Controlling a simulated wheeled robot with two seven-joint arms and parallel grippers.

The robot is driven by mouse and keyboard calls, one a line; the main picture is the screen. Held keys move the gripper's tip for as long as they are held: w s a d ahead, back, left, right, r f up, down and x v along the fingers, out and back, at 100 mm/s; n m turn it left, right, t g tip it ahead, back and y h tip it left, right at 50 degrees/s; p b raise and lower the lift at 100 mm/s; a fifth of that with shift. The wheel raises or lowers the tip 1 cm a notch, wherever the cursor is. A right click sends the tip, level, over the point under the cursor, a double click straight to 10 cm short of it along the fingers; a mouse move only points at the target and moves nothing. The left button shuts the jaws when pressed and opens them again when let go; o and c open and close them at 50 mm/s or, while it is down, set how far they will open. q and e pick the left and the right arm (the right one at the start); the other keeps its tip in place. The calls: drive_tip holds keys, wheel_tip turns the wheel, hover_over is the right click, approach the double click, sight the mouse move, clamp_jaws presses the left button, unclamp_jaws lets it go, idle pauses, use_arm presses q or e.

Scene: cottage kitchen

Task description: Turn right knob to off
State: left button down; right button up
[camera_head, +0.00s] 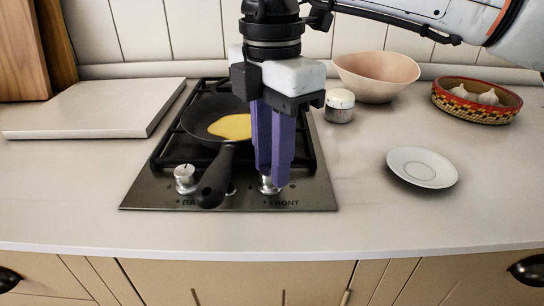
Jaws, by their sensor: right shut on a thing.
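The right knob (266,187) is a silver knob on the front panel of the stove (311,195), above the label "FRONT". My right gripper (272,180) comes down from above with its purple fingers shut on this knob, and the fingers hide most of it. The knob's exact turn angle cannot be seen. The left knob (185,178) is silver and stands clear above the other label. My left gripper is not in view.
A black frying pan (196,118) with yellow food (232,127) sits on the grate, its handle pointing forward between the knobs. A white board (95,108) lies left. A lidded jar (340,106), pink bowl (376,75), patterned basket (476,105) and white saucer (422,166) stand right.

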drive_tip(key=o, duration=1)
drive_tip(key=shift+o, duration=0.2)
wheel_tip(320, 180, up, 10)
drive_tip(key=p, duration=0.2)
drive_tip(key=shift+r, duration=0.15)
